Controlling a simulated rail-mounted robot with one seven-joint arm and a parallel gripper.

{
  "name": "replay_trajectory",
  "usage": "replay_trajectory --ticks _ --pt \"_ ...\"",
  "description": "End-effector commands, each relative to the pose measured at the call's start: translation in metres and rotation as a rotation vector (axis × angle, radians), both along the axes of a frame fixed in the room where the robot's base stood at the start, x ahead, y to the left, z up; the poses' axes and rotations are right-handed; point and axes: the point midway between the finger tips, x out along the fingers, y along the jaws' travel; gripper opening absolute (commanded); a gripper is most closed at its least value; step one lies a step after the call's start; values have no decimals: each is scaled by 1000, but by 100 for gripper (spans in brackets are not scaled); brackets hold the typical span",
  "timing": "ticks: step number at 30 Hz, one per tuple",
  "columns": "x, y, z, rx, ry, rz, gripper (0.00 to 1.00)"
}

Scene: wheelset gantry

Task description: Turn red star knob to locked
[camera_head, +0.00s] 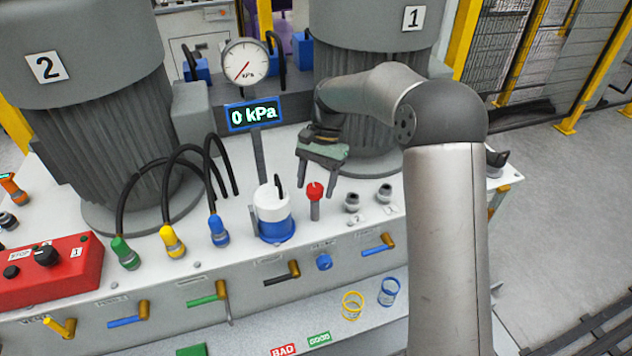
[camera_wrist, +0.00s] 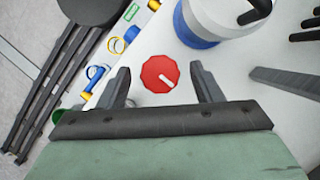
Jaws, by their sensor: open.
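The red star knob (camera_head: 315,190) stands on a grey stem on the white bench top, right of the white and blue canister. In the wrist view the red knob (camera_wrist: 160,76) shows from above, with a white pointer line slanting toward the lower right. My gripper (camera_head: 316,182) is open, its two fingers pointing down at the knob. In the wrist view the fingertips (camera_wrist: 158,78) stand apart on either side of the knob, with a gap on each side. I cannot tell how far above the knob they are. The knob's label (camera_head: 320,245) is too small to read.
The white and blue canister (camera_head: 273,215) stands close left of the knob. Two small grey fittings (camera_head: 368,198) are close on its right. A gauge (camera_head: 246,64) and a 0 kPa display (camera_head: 254,114) rise behind. Coloured hose connectors (camera_head: 172,241) and front levers (camera_head: 380,245) line the bench.

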Motion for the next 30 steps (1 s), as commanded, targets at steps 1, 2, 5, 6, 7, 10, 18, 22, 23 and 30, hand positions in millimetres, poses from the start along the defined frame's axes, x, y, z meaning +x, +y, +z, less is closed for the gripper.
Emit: replay_trajectory --ticks 1,2,5,6,7,10,18,22,23,30 --pt "-1 0 -1 0 1 0 59" --pt "-1 0 -2 0 1 0 59" --pt "-1 0 -2 -1 0 0 59" --pt "-1 0 -2 0 0 0 59" --pt "-1 0 -2 0 0 0 59" --pt "-1 0 -2 0 0 0 43" --pt "-1 0 -1 0 0 2 15" --pt "0 0 -1 0 0 20 15" --pt "0 0 0 0 0 26 15" --pt "0 1 1 -1 2 148 15"
